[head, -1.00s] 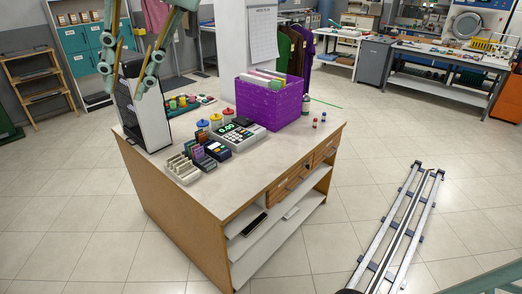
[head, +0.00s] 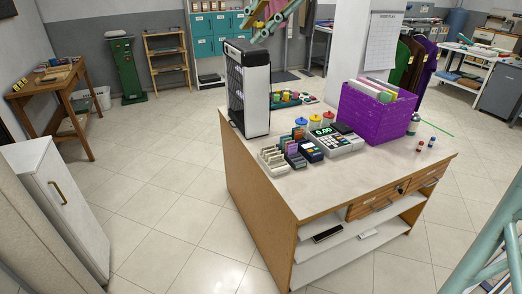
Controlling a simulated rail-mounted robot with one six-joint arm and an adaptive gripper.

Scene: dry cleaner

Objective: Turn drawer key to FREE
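The counter (head: 300,205) has two wooden drawers under its top, a nearer-left drawer (head: 360,212) and a right drawer (head: 432,176), both closed. A small dark lock or key (head: 400,189) shows on the drawer front between their handles. It is too small to read its setting or any FREE mark. My gripper (head: 252,29) is at the top edge, partly cut off, behind and above the black-and-white cabinet on the counter. Its fingers look apart with nothing between them. It is far from the lock.
The black-and-white cabinet (head: 257,92), a cash register (head: 335,140) and a purple box (head: 375,114) stand on the counter. Open shelves (head: 345,243) lie below the drawers. Floor around the counter is clear.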

